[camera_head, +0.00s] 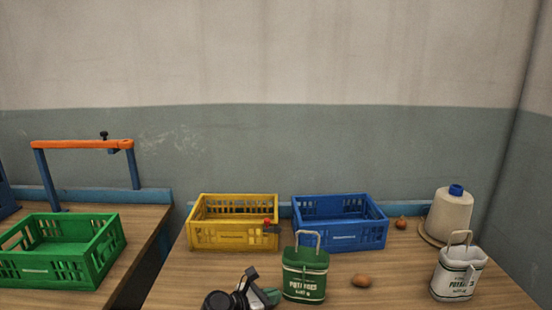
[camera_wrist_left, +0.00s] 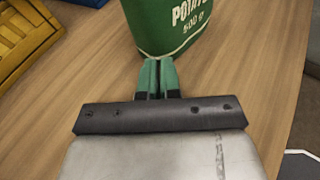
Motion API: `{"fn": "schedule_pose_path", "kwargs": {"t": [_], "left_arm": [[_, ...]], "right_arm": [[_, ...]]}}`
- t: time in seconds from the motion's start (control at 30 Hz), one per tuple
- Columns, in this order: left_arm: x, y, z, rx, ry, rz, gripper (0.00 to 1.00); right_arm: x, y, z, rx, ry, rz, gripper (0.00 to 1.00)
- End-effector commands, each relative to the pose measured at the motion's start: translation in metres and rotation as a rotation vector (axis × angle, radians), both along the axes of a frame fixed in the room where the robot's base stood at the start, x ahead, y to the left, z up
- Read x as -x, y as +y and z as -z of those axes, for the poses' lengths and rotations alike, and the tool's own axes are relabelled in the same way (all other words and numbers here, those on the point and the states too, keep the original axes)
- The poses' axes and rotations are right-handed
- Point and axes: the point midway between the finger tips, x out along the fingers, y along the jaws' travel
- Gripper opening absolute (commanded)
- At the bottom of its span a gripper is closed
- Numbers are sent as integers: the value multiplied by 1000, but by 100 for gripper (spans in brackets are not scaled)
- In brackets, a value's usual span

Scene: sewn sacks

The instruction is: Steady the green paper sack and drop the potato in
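The green paper sack (camera_head: 305,284), printed "POTATOES" and with a pale handle loop, stands upright on the wooden table. Its lower part also shows in the left wrist view (camera_wrist_left: 178,28). A brown potato (camera_head: 361,281) lies on the table just right of the sack. My left gripper (camera_head: 270,296) is low at the sack's left side. In the left wrist view its two green fingers (camera_wrist_left: 157,66) are together with nothing visible between them, their tips close to the sack's bottom edge; I cannot tell whether they touch it. The sack's inside is hidden. My right gripper is out of view.
A yellow crate (camera_head: 232,240) and a blue crate (camera_head: 340,243) stand behind the sack. A white sack (camera_head: 457,276) and a blue-capped cone (camera_head: 450,215) stand at right. A small reddish-brown round thing (camera_head: 401,223) lies behind. A green crate (camera_head: 60,260) is on another table.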

Motion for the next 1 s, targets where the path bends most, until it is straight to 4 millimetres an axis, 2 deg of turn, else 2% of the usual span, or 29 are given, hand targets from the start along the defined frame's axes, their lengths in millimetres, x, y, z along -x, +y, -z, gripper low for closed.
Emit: {"fn": "schedule_pose_path", "kwargs": {"t": [0.17, 0.73, 0.93, 1.0], "left_arm": [[0, 0, 0, 0, 0, 0, 0], [0, 0, 0, 0, 0, 0, 85], [0, 0, 0, 0, 0, 0, 85], [0, 1, -2, 2, -3, -1, 74]], "right_arm": [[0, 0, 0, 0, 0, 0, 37], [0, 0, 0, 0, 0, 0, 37], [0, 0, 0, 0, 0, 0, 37], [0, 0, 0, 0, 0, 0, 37]]}}
